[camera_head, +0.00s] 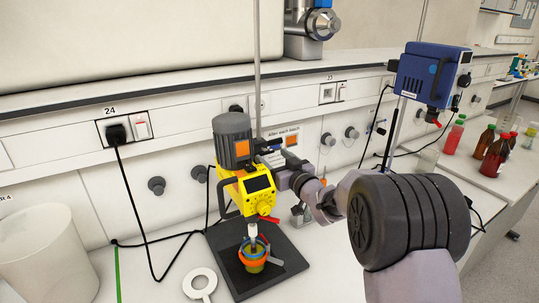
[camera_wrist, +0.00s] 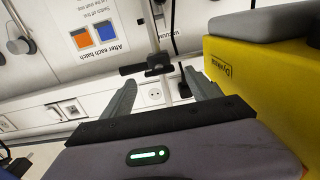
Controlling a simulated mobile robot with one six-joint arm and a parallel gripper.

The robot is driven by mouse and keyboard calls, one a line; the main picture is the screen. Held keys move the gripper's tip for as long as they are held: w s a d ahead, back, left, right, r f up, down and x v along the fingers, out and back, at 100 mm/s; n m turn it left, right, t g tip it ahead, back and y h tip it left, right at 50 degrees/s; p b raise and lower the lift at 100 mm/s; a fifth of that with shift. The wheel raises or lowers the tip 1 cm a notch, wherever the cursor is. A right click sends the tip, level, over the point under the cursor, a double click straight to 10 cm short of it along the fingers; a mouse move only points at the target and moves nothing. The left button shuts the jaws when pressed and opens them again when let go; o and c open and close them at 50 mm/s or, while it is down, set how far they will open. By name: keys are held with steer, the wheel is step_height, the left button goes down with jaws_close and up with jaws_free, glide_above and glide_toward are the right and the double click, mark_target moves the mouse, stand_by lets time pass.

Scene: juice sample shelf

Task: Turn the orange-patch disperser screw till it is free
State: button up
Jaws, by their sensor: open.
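The yellow disperser (camera_head: 252,190) with a grey motor and an orange patch (camera_head: 241,147) hangs on a stand rod at the middle of the head view. Its yellow side also shows at the right of the wrist view (camera_wrist: 240,85). My gripper (camera_wrist: 163,84) is open, its two fingers pointing at the rod. A black clamp piece with a crossbar (camera_wrist: 152,66), possibly the screw, shows beyond and between the fingers; I cannot tell whether they touch it. In the head view my gripper (camera_head: 272,160) is beside the motor, partly hidden.
A blue-housed device (camera_head: 430,75) hangs on a second stand to the right. Red bottles (camera_head: 495,155) stand at the far right. A black cable crosses the bench.

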mark_target(268, 153)
steer(key=x, duration=0.3)
steer(key=shift+w+a, duration=0.1)
steer(key=shift+w, duration=0.05)
steer(key=c, duration=1.4)
steer(key=shift+o, duration=0.2)
